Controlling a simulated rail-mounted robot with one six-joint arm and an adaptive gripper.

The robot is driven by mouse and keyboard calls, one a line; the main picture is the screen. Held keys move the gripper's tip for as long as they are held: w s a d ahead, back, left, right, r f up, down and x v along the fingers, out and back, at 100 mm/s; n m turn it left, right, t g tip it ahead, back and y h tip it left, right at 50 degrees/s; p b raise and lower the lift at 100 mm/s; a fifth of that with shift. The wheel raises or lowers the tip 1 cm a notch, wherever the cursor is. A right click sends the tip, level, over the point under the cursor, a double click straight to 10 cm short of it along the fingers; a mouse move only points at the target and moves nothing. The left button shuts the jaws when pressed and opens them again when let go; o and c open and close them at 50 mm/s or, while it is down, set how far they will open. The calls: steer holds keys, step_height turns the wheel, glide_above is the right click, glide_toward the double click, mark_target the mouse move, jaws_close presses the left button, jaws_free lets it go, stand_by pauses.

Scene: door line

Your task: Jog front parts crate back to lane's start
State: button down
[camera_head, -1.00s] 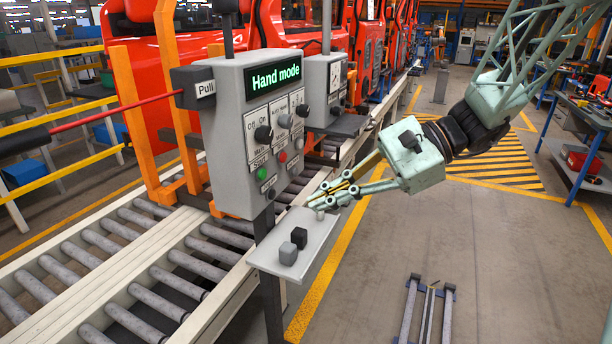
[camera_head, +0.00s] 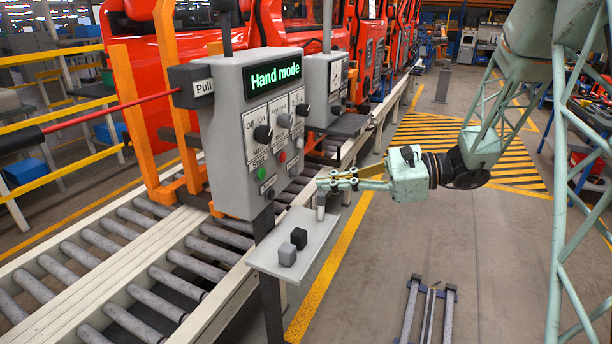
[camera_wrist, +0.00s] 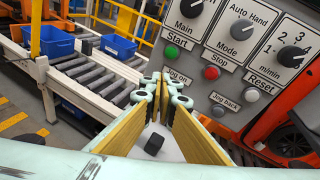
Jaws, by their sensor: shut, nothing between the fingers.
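In the wrist view, two blue crates stand on a roller lane (camera_wrist: 85,75): a left crate (camera_wrist: 57,41) and a right crate (camera_wrist: 118,46). I cannot tell which is the front parts crate. The grey control panel (camera_head: 228,125) reads "Hand mode". Its black jog back button (camera_wrist: 218,110) is right of my fingers in the wrist view; the "Jog on" label (camera_wrist: 177,78) is partly behind them. My gripper (camera_head: 322,186) is shut and empty, right of the panel and over the shelf, near the top of a pale upright peg (camera_head: 320,208). I cannot tell whether they touch.
The shelf (camera_head: 265,262) below the panel carries a grey block (camera_head: 287,254) and a black block (camera_head: 299,238). A roller conveyor (camera_head: 140,265) runs behind the panel, with red doors (camera_head: 285,35) beyond. The floor right of the shelf is mostly clear.

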mark_target(297, 173)
steer(key=w+d+f+m+t, duration=0.2)
steer(key=w+d+f+m, duration=0.1)
steer(key=w, duration=0.4)
steer(key=w+d+f+m+t+y, duration=0.1)
steer(key=w+d+f+m+t, duration=0.2)
steer(key=w+f, duration=0.2)
steer(key=shift+w+d+f, duration=0.3)
steer(key=shift+w+f, duration=0.05)
steer(key=shift+w, duration=0.75)
steer(key=shift+a, duration=0.15)
steer(key=shift+r+b+x, duration=0.15)
steer(key=shift+b+x, duration=0.3)
steer(key=shift+x, duration=3)
steer(key=shift+r+b+x, duration=0.1)
steer(key=shift+b+x, duration=0.35)
steer(key=shift+x, duration=2.95)
steer(key=shift+w, duration=0.1)
